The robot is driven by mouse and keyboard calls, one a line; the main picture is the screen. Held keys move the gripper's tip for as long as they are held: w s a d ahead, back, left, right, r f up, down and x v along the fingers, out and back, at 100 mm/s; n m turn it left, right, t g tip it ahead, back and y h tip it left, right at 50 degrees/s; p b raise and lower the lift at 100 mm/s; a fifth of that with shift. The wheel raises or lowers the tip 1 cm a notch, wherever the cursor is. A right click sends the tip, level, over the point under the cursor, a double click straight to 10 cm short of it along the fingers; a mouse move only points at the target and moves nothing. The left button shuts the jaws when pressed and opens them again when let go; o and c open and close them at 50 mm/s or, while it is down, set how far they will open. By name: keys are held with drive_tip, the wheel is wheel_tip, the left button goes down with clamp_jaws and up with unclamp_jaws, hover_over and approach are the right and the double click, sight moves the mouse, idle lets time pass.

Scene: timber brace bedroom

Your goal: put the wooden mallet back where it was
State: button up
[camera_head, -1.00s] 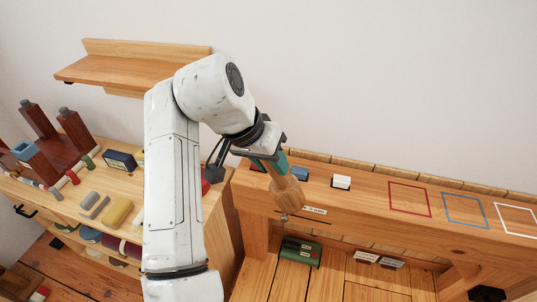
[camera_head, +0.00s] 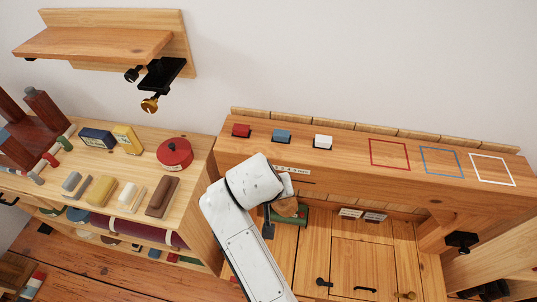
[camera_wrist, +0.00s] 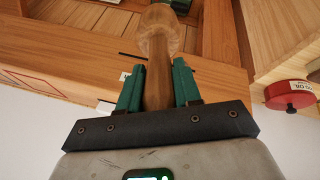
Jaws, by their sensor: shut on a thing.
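In the wrist view my gripper (camera_wrist: 157,75) is shut on the handle of the wooden mallet (camera_wrist: 158,36), between two green fingers. The mallet's rounded, light-brown head extends past the fingertips. In the head view the mallet's head (camera_head: 287,207) shows just past my white arm, in front of the bench ledge and overlapping the green case. My arm hides the handle and most of the gripper there. I cannot tell whether the mallet touches anything.
The ledge (camera_head: 345,172) carries red, blue and white blocks and red, blue and white outlined squares. A green case (camera_head: 303,215) sits below it. Left, a worktop (camera_head: 205,160) holds a red tin (camera_head: 174,153) and several blocks. A wall shelf (camera_head: 95,44) has black and brass clamps.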

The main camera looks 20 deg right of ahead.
sight(286, 215)
drive_tip(key=s+f+n, duration=0.1)
drive_tip(key=f, duration=0.2)
drive_tip(key=d+f, duration=0.1)
drive_tip(key=f, duration=0.2)
drive_tip(key=s+f+n+y, duration=0.1)
drive_tip(key=f, duration=0.2)
drive_tip(key=shift+s+d+n+t, duration=0.3)
drive_tip(key=shift+t, duration=0.1)
